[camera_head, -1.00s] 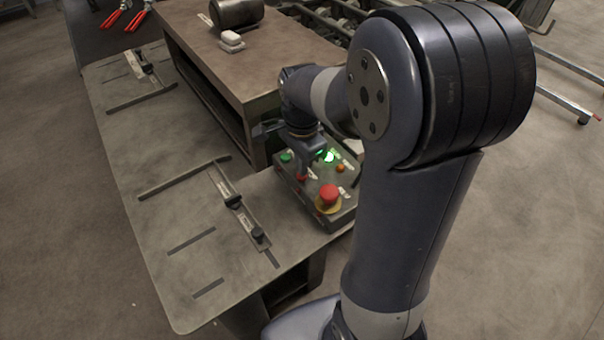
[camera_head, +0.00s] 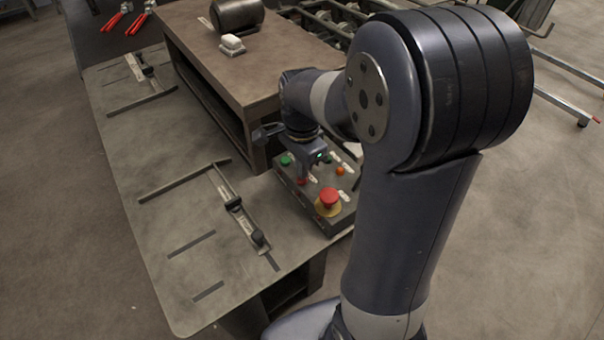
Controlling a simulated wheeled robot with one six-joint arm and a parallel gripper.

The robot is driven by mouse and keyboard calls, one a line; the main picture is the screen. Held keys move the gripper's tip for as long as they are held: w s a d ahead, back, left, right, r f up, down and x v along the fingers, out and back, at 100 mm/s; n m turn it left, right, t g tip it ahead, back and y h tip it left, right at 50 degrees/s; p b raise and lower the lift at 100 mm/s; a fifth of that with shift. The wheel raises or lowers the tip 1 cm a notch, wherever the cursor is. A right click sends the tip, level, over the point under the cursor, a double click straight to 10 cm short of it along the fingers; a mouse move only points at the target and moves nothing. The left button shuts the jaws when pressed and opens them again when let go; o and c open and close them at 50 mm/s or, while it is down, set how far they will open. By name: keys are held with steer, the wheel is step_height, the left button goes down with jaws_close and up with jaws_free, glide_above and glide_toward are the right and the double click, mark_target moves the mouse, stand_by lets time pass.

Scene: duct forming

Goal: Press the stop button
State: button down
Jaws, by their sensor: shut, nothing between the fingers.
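The control box (camera_head: 312,213) sits at the near right corner of the metal table. A small red button (camera_head: 301,182) shows on its top, partly hidden by my gripper. A large red mushroom button (camera_head: 329,197) on a yellow base stands nearer the front. A green button (camera_head: 287,160) is at the left and an orange one (camera_head: 340,171) at the right. My gripper (camera_head: 303,177) is shut and empty, pointing down over the small red button. Its tip is at or just above that button; I cannot tell if they touch.
The table top (camera_head: 180,205) is mostly clear, with rails and sliding stops on it. Red-handled tools (camera_head: 117,18) lie at the far left.

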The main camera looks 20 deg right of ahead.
steer(key=shift+r+p, duration=2.25)
steer(key=shift+r, duration=0.75)
steer(key=shift+f, duration=0.2)
